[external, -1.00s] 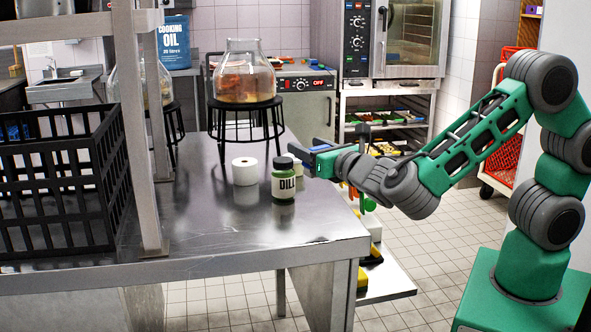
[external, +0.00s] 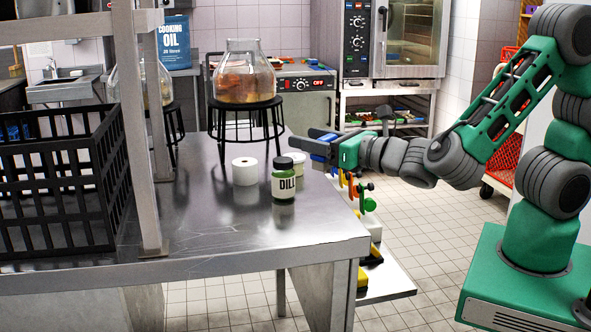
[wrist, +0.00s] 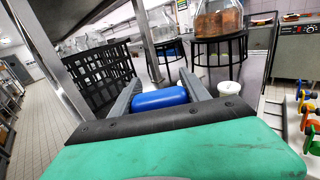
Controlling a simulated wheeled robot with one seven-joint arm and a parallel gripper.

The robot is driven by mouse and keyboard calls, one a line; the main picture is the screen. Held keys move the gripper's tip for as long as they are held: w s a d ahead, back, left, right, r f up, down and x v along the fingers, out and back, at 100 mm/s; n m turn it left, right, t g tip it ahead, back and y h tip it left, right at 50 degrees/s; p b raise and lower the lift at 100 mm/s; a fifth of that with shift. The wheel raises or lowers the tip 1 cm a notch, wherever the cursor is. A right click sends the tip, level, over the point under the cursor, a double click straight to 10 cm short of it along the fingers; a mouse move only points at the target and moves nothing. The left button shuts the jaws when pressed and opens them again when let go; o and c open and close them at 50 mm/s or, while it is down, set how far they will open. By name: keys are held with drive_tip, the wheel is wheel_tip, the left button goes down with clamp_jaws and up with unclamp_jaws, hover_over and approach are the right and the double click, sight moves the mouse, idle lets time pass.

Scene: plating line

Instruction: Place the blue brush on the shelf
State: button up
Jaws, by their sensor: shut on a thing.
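My gripper (external: 316,143) is above the right edge of the steel table and shut on the blue brush (wrist: 160,98). In the wrist view the brush shows as a rounded blue body between the two dark fingers (wrist: 162,80); the rest is hidden behind the gripper body. In the external view only a bit of blue (external: 319,157) shows at the fingers. A shelf on metal posts (external: 80,25) stands over the left part of the table; whether it is the task's shelf I cannot tell.
Coloured-handled tools (external: 362,190) are beside the table's right edge.

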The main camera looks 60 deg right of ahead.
drive_tip(key=shift+n+y, duration=0.4)
drive_tip(key=shift+y, duration=0.2)
drive_tip(key=w+a+f, duration=0.1)
drive_tip(key=w+f, duration=0.2)
drive_tip(key=w, duration=0.1)
drive_tip(key=w+a+f, duration=0.2)
drive_tip(key=w+f, duration=0.1)
drive_tip(key=w, duration=0.1)
drive_tip(key=w+a+f, duration=0.1)
drive_tip(key=w+f, duration=0.3)
drive_tip(key=shift+w+a, duration=0.25)
drive_tip(key=shift+w, duration=0.05)
wheel_tip(320, 180, down, 3)
drive_tip(key=shift+w+f+b, duration=0.15)
drive_tip(key=shift+f+b, duration=0.05)
drive_tip(key=shift+b, duration=0.1)
drive_tip(key=o, duration=1.4)
drive_tip(key=shift+f, duration=0.1)
